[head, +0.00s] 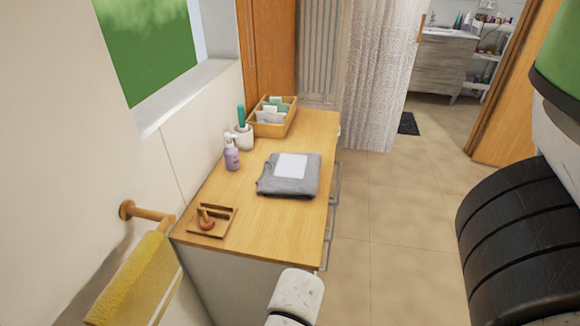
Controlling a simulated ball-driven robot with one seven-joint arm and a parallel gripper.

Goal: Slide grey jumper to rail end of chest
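The grey jumper (289,186) lies folded flat near the middle of the wooden chest top, towards its right edge. A pale rectangular sheet or card (291,166) lies on top of it. The chest (268,223) has a light wood top, a pale near side and handles along its right side. A wooden rail (148,213) with a yellow towel (137,283) sticks out from the wall by the near left end of the chest. A white rounded part at the bottom of the picture seems to be my arm. My gripper's fingers do not show.
A wooden tray (221,229) with a small reddish-brown item sits on the near left corner. A purple pump bottle (231,154), a white cup (245,139) and a divided wooden box (281,127) stand behind. The near right top is clear. Floor is free on the right.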

